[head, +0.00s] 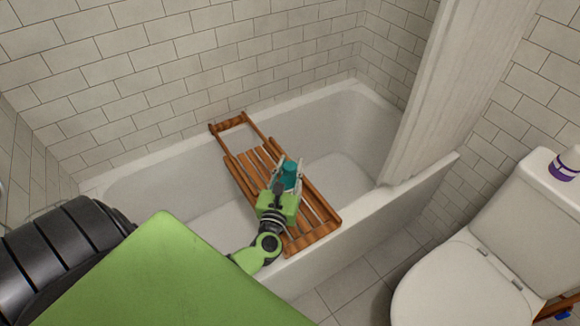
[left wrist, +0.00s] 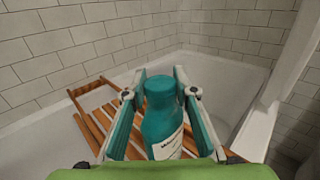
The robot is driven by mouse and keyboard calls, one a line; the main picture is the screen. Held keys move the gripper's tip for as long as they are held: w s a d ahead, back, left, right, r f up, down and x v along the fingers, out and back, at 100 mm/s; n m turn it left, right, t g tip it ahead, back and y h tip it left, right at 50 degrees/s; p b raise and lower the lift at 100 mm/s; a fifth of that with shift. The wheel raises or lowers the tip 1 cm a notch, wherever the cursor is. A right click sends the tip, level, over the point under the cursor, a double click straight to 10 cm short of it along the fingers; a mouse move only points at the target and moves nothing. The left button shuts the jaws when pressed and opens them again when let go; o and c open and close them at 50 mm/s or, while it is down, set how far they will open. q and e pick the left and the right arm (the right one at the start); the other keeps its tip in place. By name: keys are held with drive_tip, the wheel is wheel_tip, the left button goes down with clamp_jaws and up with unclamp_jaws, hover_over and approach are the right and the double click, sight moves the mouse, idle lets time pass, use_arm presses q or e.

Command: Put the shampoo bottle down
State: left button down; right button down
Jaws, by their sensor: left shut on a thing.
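The teal shampoo bottle (head: 290,174) is between the fingers of my left gripper (head: 285,177), over the wooden bath tray (head: 325,228). In the left wrist view the bottle (left wrist: 162,118) stands upright with a white label. The two fingers of my left gripper (left wrist: 160,98) are shut on its sides. The bottle's base is hidden, so I cannot tell whether it touches the tray (left wrist: 88,128). My right gripper is not in view.
The tray lies across the white bathtub (head: 375,207). A pale curtain (head: 440,100) hangs at the tub's right end. A toilet (head: 465,285) stands at the right, with a white and purple bottle (head: 563,168) on its tank. The tray's far slats look bare.

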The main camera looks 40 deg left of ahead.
use_arm(q)
drive_tip(key=shift+f, duration=0.15)
drive_tip(key=c, duration=1.6)
unclamp_jaws()
drive_tip(key=shift+c, duration=0.2)
drive_tip(key=shift+r, duration=0.2)
drive_tip(key=shift+s+d+f, duration=0.15)
drive_tip(key=shift+s, duration=0.15)
drive_tip(key=b+v, duration=0.1)
drive_tip(key=v, duration=1)
drive_tip(key=shift+s, duration=0.2)
